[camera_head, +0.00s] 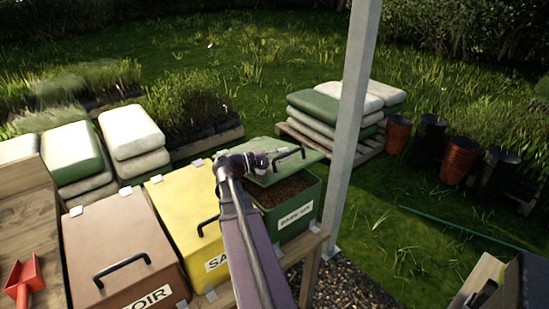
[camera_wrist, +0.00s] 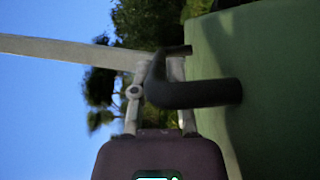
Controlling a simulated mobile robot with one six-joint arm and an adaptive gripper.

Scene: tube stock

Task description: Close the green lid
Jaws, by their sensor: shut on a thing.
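The green box (camera_head: 292,216) with a white label stands at the right end of the bench, and dark brown material shows inside it. Its green lid (camera_head: 308,158) is raised at an angle, leaving the front of the box open. A black handle (camera_head: 291,153) sits on the lid. My gripper (camera_head: 277,158) is at the lid and shut on the handle. In the wrist view the black handle (camera_wrist: 205,93) runs from the green lid (camera_wrist: 275,75) to my gripper's fingers, which it partly hides.
A yellow box (camera_head: 178,200) and a brown box (camera_head: 118,235), both shut, stand left of the green one. A pale post (camera_head: 350,130) rises close to its right. Stacked sacks (camera_head: 318,108) lie behind. A red scoop (camera_head: 22,280) lies at far left.

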